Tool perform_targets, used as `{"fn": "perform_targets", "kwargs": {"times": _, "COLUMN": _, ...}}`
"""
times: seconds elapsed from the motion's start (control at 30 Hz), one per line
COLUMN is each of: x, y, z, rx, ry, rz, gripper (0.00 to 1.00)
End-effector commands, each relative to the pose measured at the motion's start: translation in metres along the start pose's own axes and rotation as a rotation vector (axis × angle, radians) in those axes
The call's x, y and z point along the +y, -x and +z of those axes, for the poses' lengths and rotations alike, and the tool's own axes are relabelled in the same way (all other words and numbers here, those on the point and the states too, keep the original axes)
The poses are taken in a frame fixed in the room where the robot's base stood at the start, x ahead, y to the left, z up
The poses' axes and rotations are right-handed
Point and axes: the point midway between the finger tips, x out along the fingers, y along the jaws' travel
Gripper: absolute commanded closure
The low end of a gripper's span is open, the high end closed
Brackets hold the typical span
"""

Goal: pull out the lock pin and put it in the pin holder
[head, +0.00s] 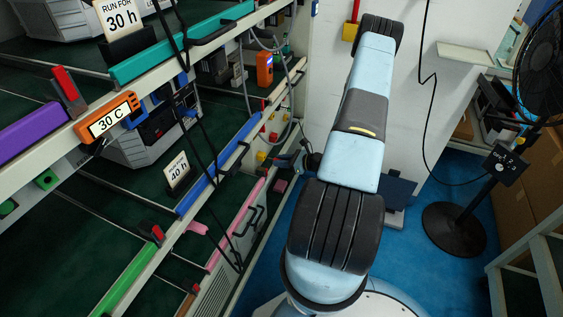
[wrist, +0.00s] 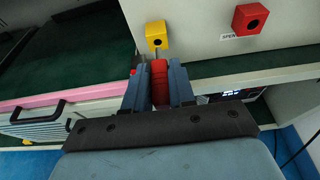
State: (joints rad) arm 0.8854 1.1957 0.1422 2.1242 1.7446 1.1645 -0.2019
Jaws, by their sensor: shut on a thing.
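My gripper (wrist: 159,84) is shut on the red grip of the lock pin (wrist: 160,82) in the wrist view. A thin grey shank shows beyond the grip, pointing toward a yellow block (wrist: 156,35) with a dark round hole, on a pale panel. I cannot tell whether the shank's tip touches the block. To its right is a red block (wrist: 250,18) with a hole and a partly hidden label beginning "SPEN". Which block is the pin holder is not clear. In the head view the yellow block (head: 261,156) is small, beside the rack's end post.
A pink-edged drawer (wrist: 40,104) lies at the left of the wrist view. The rack's blue rail (head: 213,165) and hanging black cables are left of my arm. A black fan (head: 455,225) stands on the right. Blue floor is open between them.

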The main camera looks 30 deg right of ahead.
Motion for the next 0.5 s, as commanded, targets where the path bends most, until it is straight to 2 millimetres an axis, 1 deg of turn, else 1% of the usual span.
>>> {"fn": "perform_targets", "kwargs": {"times": 0.5, "x": 0.0001, "y": -0.0082, "z": 0.0025, "rx": 0.000, "ry": 0.001, "rz": 0.001, "gripper": 1.00}}
